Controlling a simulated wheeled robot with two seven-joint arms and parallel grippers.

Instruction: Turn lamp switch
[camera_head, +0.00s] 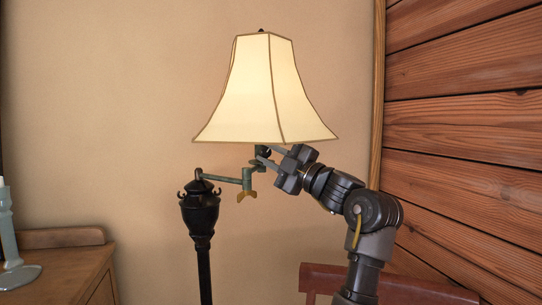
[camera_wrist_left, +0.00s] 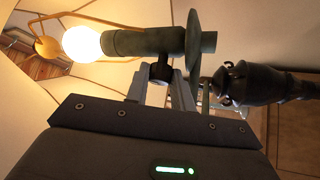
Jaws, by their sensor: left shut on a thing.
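The floor lamp has a cream, lit shade (camera_head: 264,90) with dark trim, on a dark post (camera_head: 202,220) and a greenish swing arm (camera_head: 222,179). In the left wrist view the bulb (camera_wrist_left: 82,44) glows in a dark green socket (camera_wrist_left: 150,41). The lamp switch (camera_wrist_left: 160,72) is a small dark knob below the socket. My left gripper (camera_head: 263,157) is under the shade's lower edge. Its fingers (camera_wrist_left: 160,88) are shut on the switch, one on each side. In the head view the switch is small and partly hidden. My right gripper is not in view.
A wooden cabinet (camera_head: 65,268) with a pale blue-green candlestick (camera_head: 8,235) stands at the lower left. A reddish-brown chair back (camera_head: 405,291) is at the lower right. A log wall (camera_head: 460,140) is at the right.

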